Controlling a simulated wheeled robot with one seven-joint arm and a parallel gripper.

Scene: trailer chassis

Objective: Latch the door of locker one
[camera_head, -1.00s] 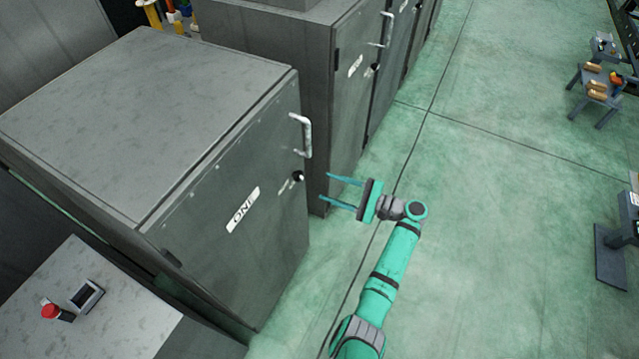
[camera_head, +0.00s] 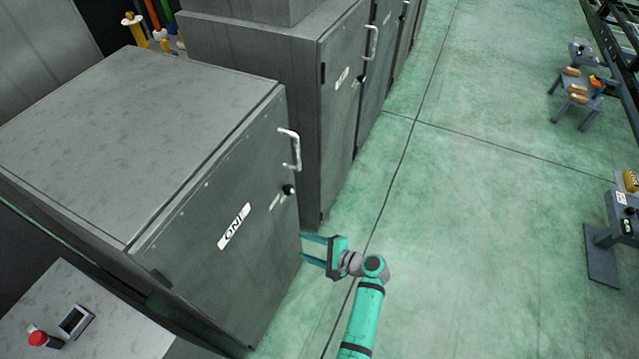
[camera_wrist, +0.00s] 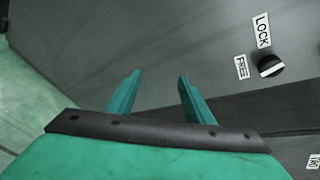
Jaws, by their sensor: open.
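Locker one (camera_head: 205,240) stands at left in the head view, a grey box with a white plate (camera_head: 234,226) on its door. The door looks closed, with a pale bar handle (camera_head: 291,150) and a small black knob (camera_head: 288,190) near its right edge. In the wrist view the knob (camera_wrist: 271,66) has a white stripe, roughly in line with the FREE label (camera_wrist: 241,67); the LOCK label (camera_wrist: 262,30) is above. My gripper (camera_head: 301,246) is open and empty, low beside the door's right edge. In the wrist view its fingertips (camera_wrist: 159,76) are left of the knob.
A second grey locker (camera_head: 335,110) stands behind, with more beyond. A pale-topped bench (camera_head: 110,325) with a red button (camera_head: 38,338) is at lower left. A small stand with tools (camera_head: 577,90) and a control post (camera_head: 605,245) are at right. The green floor between is clear.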

